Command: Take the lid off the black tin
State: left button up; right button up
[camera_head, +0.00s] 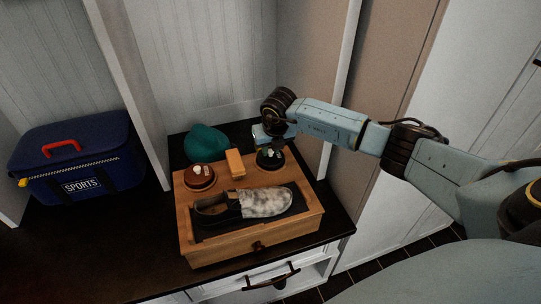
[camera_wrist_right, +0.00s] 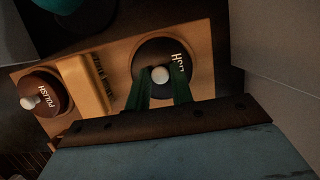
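The black tin (camera_head: 266,163) sits at the back right of the wooden shoe-care box (camera_head: 225,250). In the right wrist view, the black tin (camera_wrist_right: 192,52) has white lettering and a pale round knob (camera_wrist_right: 160,74) on its lid. My right gripper (camera_head: 272,151) reaches down over the tin. In the right wrist view, its two green fingers (camera_wrist_right: 160,80) stand apart, one on each side of the knob. They look open; whether they touch the knob is unclear. The lid is on the tin. My left gripper is not in view.
A brown polish tin (camera_head: 200,178) and a brush (camera_head: 235,163) stand left of the black tin. A shoe (camera_head: 265,203) lies in front. A teal cloth-like object (camera_head: 207,142) is behind the box. A blue sports bag (camera_head: 75,165) sits far left. Bare dark counter (camera_head: 110,245) lies between.

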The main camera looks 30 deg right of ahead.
aim_at(271, 151)
grip_shut()
